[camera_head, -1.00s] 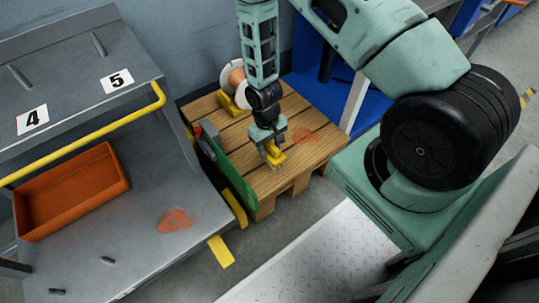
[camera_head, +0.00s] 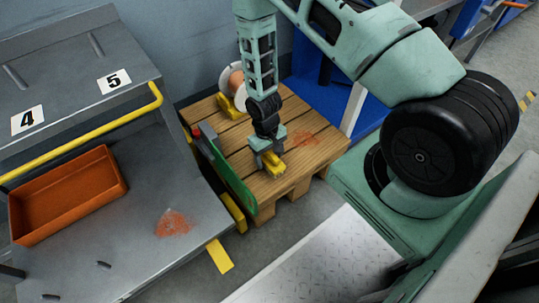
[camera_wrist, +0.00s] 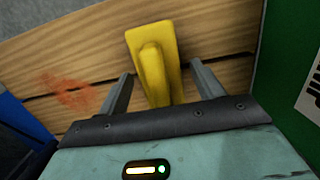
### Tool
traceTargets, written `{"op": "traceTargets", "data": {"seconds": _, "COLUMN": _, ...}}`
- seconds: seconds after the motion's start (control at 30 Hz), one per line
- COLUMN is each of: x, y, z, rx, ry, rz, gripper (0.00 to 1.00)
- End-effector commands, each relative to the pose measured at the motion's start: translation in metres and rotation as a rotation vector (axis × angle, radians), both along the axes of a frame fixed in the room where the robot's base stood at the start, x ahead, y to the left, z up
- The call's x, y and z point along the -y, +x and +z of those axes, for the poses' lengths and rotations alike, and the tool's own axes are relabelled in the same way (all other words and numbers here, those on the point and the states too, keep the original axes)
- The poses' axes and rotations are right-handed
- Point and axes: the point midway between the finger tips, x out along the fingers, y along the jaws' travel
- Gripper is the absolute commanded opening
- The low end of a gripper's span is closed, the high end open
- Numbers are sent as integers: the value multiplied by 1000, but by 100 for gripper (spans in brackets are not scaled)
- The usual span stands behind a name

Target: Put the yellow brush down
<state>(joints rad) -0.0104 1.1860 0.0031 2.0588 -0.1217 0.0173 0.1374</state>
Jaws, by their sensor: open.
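The yellow brush (camera_head: 274,167) is at the front of the wooden pallet (camera_head: 305,150), below my gripper. In the wrist view the yellow brush (camera_wrist: 155,62) lies between my gripper's two fingers, with a gap on both sides. My gripper (camera_head: 265,158) is low over the pallet and points down. In the wrist view my gripper (camera_wrist: 160,88) is open and not clamping the brush. The brush's underside is hidden, but it appears to rest on the pallet boards.
A green panel (camera_head: 228,175) stands along the pallet's left side, close to my gripper. A white spool (camera_head: 232,82) sits at the pallet's back. A grey shelf unit (camera_head: 140,240) with an orange bin (camera_head: 70,197) is at left. An orange-red patch (camera_head: 307,140) marks the boards at right.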

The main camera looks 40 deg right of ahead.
Motion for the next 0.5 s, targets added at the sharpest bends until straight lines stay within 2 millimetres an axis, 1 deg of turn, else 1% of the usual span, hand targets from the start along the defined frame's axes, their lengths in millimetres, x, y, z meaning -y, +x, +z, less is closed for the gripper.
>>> {"op": "traceTargets", "data": {"seconds": 0.07, "x": 0, "y": 1, "z": 6, "rx": 1, "ry": 0, "rz": 0, "gripper": 67}}
{"op": "traceTargets", "data": {"seconds": 0.17, "x": 0, "y": 3, "z": 20, "rx": 3, "ry": 0, "rz": 0, "gripper": 67}}
{"op": "traceTargets", "data": {"seconds": 0.4, "x": 0, "y": 8, "z": 72, "rx": 2, "ry": 0, "rz": -1, "gripper": 67}}
{"op": "traceTargets", "data": {"seconds": 0.5, "x": 0, "y": 11, "z": 91, "rx": 3, "ry": 0, "rz": -1, "gripper": 67}}
